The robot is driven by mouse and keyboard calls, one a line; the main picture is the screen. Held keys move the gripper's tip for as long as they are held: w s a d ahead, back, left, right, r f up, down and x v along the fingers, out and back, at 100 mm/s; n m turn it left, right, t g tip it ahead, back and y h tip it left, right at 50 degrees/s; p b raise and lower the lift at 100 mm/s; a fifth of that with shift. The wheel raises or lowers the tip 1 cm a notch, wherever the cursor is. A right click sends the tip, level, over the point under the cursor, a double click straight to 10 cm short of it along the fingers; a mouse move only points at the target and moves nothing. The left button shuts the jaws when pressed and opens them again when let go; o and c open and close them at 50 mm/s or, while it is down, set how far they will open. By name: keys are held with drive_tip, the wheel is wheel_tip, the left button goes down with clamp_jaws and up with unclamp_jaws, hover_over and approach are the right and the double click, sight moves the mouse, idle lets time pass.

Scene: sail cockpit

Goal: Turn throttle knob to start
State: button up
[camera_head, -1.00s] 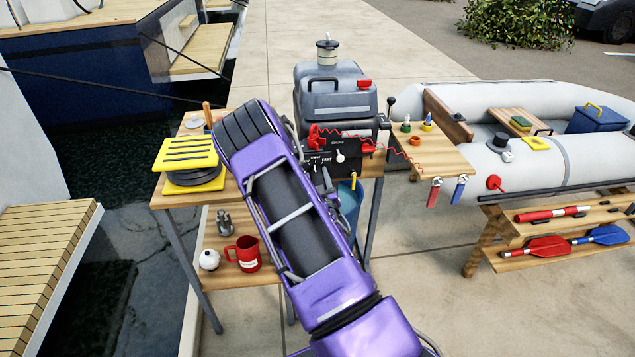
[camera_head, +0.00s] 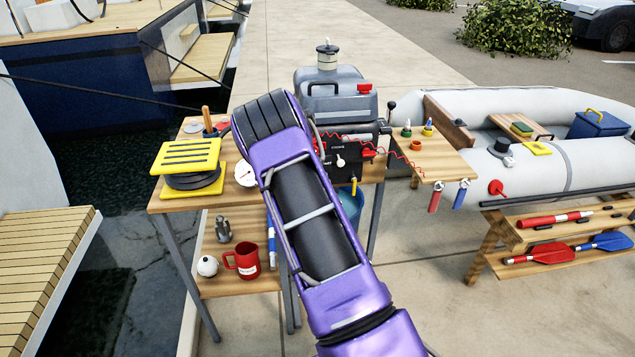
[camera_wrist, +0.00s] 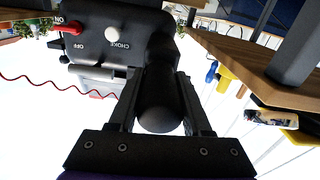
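In the wrist view a thick black round-ended grip (camera_wrist: 161,103), probably the throttle knob, points toward the camera. My gripper (camera_wrist: 160,80) has one finger along each side of it, very close. I cannot tell whether both fingers touch it. Above left in the wrist view is the dark engine panel (camera_wrist: 100,20), upside down, with ON, OFF and CHOKE lettering and a white choke knob (camera_wrist: 118,11). In the head view the panel (camera_head: 345,160) shows part of a START label beside my purple arm. The arm hides the gripper and the grip there.
The engine sits behind a wooden table, below a grey fuel can (camera_head: 335,105). A red coiled cord (camera_head: 405,160) runs to the side shelf. A yellow-topped reel (camera_head: 190,160) stands left of my arm. A red mug (camera_head: 243,262) is on the lower shelf. Paved ground lies at right.

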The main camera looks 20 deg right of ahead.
drive_tip(key=o, duration=0.4)
drive_tip(key=v, duration=1.7)
drive_tip(key=shift+s+a+r, duration=0.1)
drive_tip(key=shift+s, duration=0.15)
drive_tip(key=shift+w, duration=0.1)
